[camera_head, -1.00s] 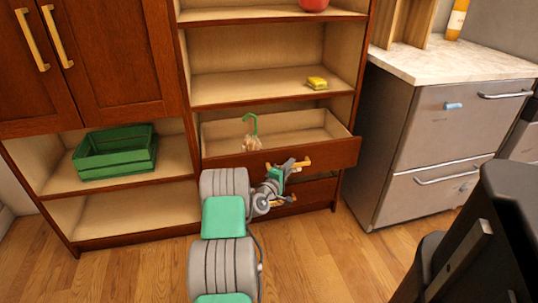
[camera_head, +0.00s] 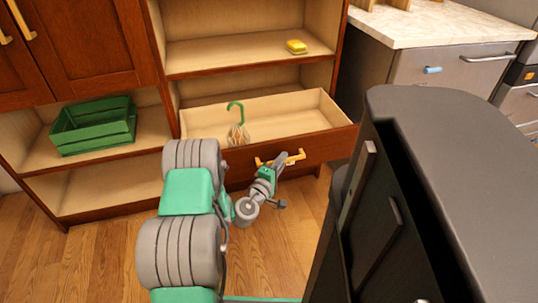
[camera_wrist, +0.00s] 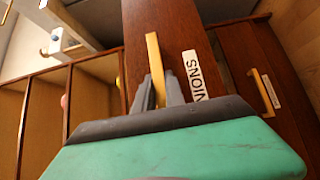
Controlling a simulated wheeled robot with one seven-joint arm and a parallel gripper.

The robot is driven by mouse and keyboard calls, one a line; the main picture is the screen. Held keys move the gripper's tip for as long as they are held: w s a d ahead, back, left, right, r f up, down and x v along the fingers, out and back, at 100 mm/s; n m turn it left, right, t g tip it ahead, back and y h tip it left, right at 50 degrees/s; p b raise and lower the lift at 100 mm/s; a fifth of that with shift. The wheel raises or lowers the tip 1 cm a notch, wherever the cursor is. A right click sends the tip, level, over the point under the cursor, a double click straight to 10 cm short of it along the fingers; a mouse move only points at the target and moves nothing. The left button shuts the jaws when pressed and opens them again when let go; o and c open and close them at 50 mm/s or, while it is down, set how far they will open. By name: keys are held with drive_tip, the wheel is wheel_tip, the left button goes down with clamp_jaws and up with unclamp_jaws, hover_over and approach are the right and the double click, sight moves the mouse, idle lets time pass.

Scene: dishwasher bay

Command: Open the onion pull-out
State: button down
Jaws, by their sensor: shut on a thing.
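The onion pull-out (camera_head: 322,149) is a dark wood drawer low in the shelf unit, standing well out from it. In the wrist view its front (camera_wrist: 180,30) carries a label (camera_wrist: 194,77) that reads "NIONS" in part. A net bag with a green hook-shaped top (camera_head: 238,132) sits inside it at the left. My gripper (camera_head: 281,160) is at the drawer's brass handle (camera_head: 297,157). In the wrist view my gripper (camera_wrist: 159,92) has its fingers on either side of the handle (camera_wrist: 155,58), shut on it.
A second drawer with a brass handle (camera_wrist: 270,92) and label lies beside it in the wrist view. A green crate (camera_head: 95,127) stands on the left shelf, a yellow sponge (camera_head: 296,47) on the shelf above. A grey drawer cabinet (camera_head: 420,67) stands at the right.

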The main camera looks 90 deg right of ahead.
drive_tip(key=shift+s+a, duration=0.1)
drive_tip(key=shift+a, duration=0.3)
drive_tip(key=c, duration=1.4)
unclamp_jaws()
drive_tip(key=b+v, duration=0.2)
drive_tip(key=v, duration=0.5)
drive_tip(key=shift+a, duration=0.35)
